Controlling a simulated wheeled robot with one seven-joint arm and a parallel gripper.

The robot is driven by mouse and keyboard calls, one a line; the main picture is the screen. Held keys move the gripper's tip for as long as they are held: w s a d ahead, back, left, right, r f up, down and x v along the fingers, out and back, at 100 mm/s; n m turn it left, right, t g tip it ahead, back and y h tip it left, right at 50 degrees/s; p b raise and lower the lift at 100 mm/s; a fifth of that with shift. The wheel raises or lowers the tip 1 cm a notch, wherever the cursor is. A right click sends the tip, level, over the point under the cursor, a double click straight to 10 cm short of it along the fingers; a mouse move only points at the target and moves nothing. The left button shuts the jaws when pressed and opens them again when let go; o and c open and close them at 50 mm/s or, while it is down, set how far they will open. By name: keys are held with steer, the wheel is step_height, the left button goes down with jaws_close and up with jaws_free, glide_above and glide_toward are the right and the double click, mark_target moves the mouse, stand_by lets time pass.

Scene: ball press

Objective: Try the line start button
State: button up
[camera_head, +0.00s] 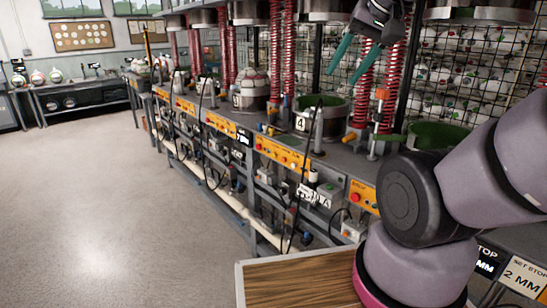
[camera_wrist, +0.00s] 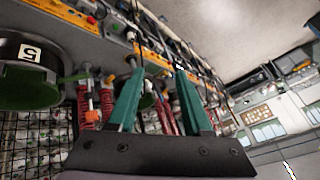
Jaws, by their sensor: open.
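No button is clearly labelled line start. Orange control panels with small buttons run along the front edge of the press bench. The nearer panel (camera_head: 363,196) has a red button, and another panel (camera_head: 282,153) is further along. An orange panel strip (camera_wrist: 75,14) also shows in the wrist view. My gripper (camera_head: 341,77) is high above the bench at the top of the head view, its two teal fingers apart and empty. In the wrist view my gripper (camera_wrist: 160,75) points along the bench, touching no panel.
Presses with red springs line the bench, including a green-lined mould (camera_head: 322,115) by a "4" label. Black cables hang in front of the panels. A wooden top (camera_head: 295,283) and a "SET STOP 2 MM" sign (camera_head: 523,277) are near. The floor (camera_head: 110,215) at left is clear.

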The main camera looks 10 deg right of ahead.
jaws_close()
stand_by(1.8)
